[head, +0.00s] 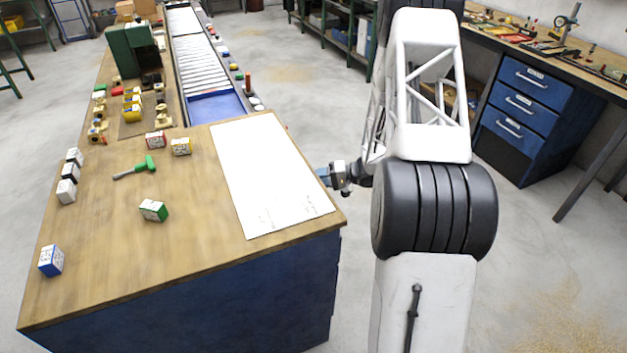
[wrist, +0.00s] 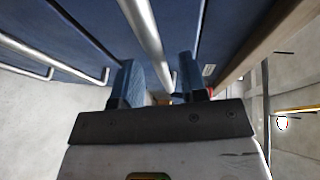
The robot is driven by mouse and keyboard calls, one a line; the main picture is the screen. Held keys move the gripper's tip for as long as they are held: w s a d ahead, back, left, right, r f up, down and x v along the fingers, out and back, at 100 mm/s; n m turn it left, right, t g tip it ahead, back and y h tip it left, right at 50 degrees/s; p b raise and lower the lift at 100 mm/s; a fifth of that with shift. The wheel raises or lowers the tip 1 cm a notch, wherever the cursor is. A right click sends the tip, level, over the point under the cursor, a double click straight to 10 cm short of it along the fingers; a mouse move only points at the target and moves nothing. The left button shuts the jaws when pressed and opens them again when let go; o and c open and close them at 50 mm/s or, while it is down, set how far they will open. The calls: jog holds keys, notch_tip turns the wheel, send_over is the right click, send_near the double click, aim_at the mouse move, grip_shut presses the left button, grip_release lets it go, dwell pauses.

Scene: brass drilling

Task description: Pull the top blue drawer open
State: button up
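The top blue drawer (wrist: 185,25) shows in the wrist view, just under a wooden tabletop edge. Its bar-shaped metal handle (wrist: 145,28) runs down from the upper middle toward the gap between my fingers. My gripper (wrist: 158,75) is open, with one blue-grey finger on each side of the handle's lower end. I cannot tell whether either finger touches the bar. In the head view my gripper (head: 322,177) is beside the right edge of the near workbench (head: 190,262); that bench's drawer fronts are mostly hidden there.
Lower drawer handles (wrist: 60,42) stick out at the left of the wrist view. A white sheet (head: 268,180), several small boxes and a green-handled tool (head: 150,162) lie on the bench. Another blue drawer unit (head: 522,100) stands at the right. Grey floor is open between.

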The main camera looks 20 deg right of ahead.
jog(key=shift+x, duration=1.15)
grip_shut()
